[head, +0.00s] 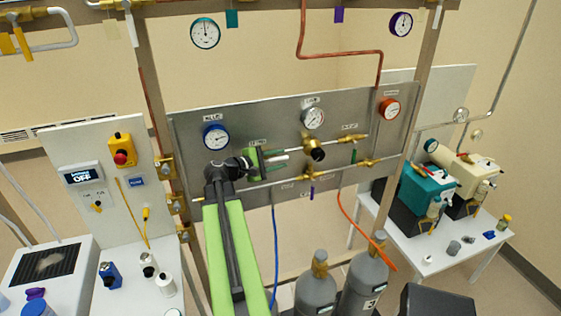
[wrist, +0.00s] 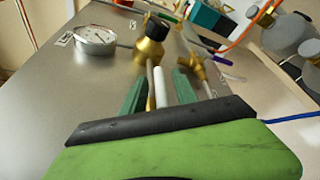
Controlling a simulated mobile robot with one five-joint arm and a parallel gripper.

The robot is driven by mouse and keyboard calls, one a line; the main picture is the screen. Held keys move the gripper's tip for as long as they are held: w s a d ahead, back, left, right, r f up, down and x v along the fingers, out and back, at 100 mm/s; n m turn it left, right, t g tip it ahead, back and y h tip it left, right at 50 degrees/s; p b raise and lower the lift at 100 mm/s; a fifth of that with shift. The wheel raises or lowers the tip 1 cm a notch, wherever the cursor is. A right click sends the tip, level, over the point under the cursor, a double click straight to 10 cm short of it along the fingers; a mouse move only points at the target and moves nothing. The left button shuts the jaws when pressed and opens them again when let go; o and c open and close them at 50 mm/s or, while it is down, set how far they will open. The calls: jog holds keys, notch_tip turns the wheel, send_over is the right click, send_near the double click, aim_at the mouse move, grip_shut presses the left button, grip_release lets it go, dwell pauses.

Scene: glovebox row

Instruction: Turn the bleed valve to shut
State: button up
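My gripper (wrist: 158,88) has two green fingers set apart, with open space between them. It also shows in the head view (head: 268,158), in front of the left-middle part of the grey metal panel (head: 240,112). A white lever handle (wrist: 160,86) lies between the fingers in the wrist view, with gaps visible beside it. A thin brass-coloured rod runs alongside the lever. The lever's white end also shows in the head view (head: 280,157). The small labels are too blurred to confirm that this is the bleed valve. My gripper hides the lever's base.
A brass regulator with a black knob (head: 317,154) and a gauge (head: 313,118) sit right of my gripper. A blue gauge (head: 215,136) is at left, a red gauge (head: 389,108) at right. Gas cylinders (head: 316,291) stand below. A blue hose (head: 275,240) hangs beneath.

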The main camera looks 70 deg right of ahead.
jog(key=shift+s+d+f, duration=0.1)
jog(key=shift+s+d, duration=0.1)
jog(key=shift+d, duration=0.1)
grip_shut()
dwell(1.2)
